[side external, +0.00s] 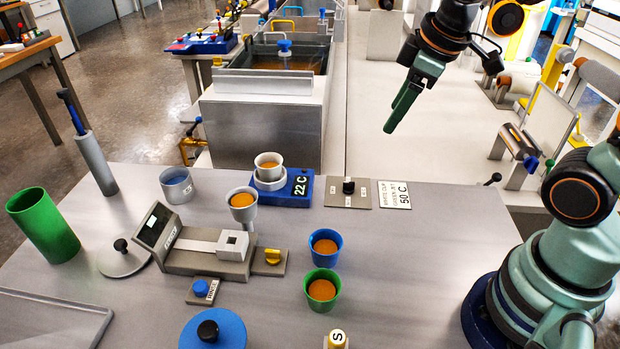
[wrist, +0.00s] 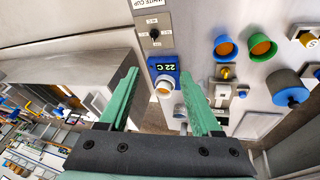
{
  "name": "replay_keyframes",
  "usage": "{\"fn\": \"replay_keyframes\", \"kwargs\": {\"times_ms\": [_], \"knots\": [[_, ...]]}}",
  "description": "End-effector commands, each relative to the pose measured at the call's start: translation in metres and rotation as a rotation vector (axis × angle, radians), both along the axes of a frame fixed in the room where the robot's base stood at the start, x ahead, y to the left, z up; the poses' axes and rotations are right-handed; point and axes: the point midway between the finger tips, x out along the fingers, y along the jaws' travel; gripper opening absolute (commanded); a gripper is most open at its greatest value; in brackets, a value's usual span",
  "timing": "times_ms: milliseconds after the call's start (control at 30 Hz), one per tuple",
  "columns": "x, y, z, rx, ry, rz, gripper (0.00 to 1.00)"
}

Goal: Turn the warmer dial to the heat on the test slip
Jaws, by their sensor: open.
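The warmer is a blue block (side external: 300,190) with a display reading 22 C; a white cup (side external: 268,162) of orange liquid stands on it. To its right is a grey plate with small white labels and the black dial knob (side external: 348,186); I cannot read its setting. The white test slip (side external: 395,195), right of the plate, reads "WHITE CUP" and 50 C, with a middle line too small to read. My gripper (side external: 390,125) is open and empty, raised above and beyond the dial. In the wrist view, the warmer (wrist: 158,66) and dial (wrist: 154,34) show past my fingertips (wrist: 162,76).
Blue (side external: 325,245) and green (side external: 321,291) cups with orange liquid stand nearer the front. A scale (side external: 200,250), a grey-white cup (side external: 243,207) and a yellow knob (side external: 272,256) are to the left. A metal bath (side external: 262,110) stands beyond the table. The tabletop right of the cups is clear.

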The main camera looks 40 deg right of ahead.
Motion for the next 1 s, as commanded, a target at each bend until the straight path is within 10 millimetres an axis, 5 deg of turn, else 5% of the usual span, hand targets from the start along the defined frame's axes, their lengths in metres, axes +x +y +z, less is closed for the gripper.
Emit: {"fn": "replay_keyframes", "kwargs": {"times_ms": [367,700,1000], "knots": [[0.060,-0.010,-0.037,-0.246,0.184,0.842,0.65],[0.101,-0.018,-0.094,-0.332,0.269,1.572,0.65],[0.110,-0.021,-0.116,-0.340,0.273,1.803,0.65]]}}
